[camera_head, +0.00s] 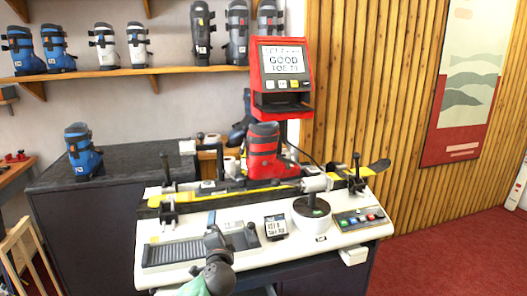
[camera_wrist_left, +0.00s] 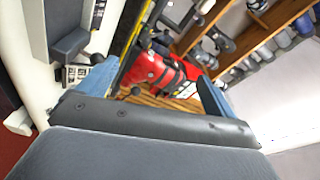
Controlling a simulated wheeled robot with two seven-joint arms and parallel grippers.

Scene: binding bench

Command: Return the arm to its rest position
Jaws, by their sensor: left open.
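My left gripper (camera_head: 213,239) is over the front of the white binding bench (camera_head: 165,275), near the grey ribbed tray (camera_head: 180,252). In the left wrist view its two blue fingers (camera_wrist_left: 155,82) stand wide apart with nothing between them. A red ski boot (camera_head: 264,150) stands upright on the yellow and black ski (camera_head: 225,198) clamped along the bench. The boot also shows in the wrist view (camera_wrist_left: 155,70), beyond the fingers and apart from them. My right gripper is in neither view.
A red screen unit (camera_head: 285,70) reading "GOOD" rises behind the boot. A white bowl-shaped part with a black knob (camera_head: 311,212) and a button panel (camera_head: 358,218) lie at right. A blue boot (camera_head: 82,152) stands on the dark counter (camera_head: 125,170). Shelves hold several boots.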

